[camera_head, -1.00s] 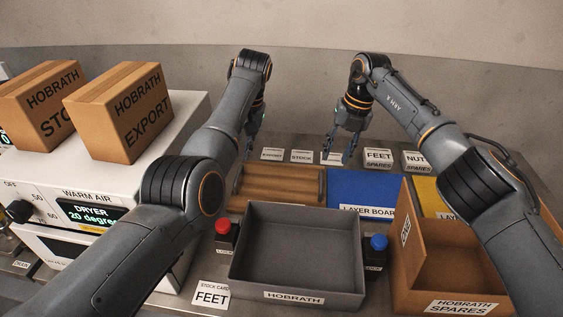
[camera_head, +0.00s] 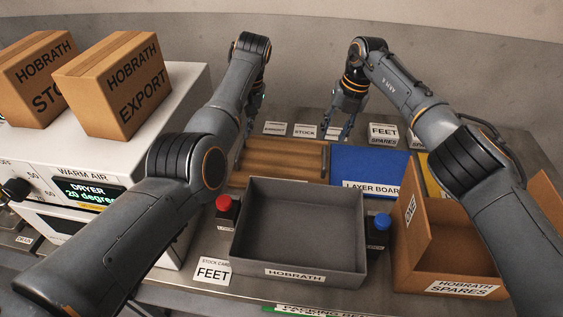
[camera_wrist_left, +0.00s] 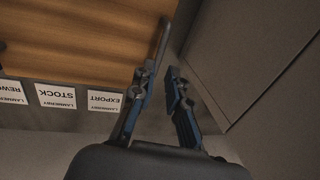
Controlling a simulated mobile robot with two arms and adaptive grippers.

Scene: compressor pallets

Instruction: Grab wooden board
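The wooden board (camera_head: 283,163) is brown with lengthwise grooves. It lies flat on the bench behind the grey box, with a thin dark strip along its side. My left gripper (camera_head: 241,150) is at the board's left end, partly hidden behind my own arm. In the left wrist view the board (camera_wrist_left: 85,35) fills the upper left. There, my left gripper (camera_wrist_left: 161,72) has its fingertips apart, close to the board's edge strip; whether they touch it I cannot tell. My right gripper (camera_head: 339,130) hangs empty with fingers apart, behind the board's right end.
A blue layer board (camera_head: 365,170) lies right of the wooden board. The white dryer (camera_head: 185,95) stands close on the left; a cardboard spares box (camera_head: 455,255) stands right.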

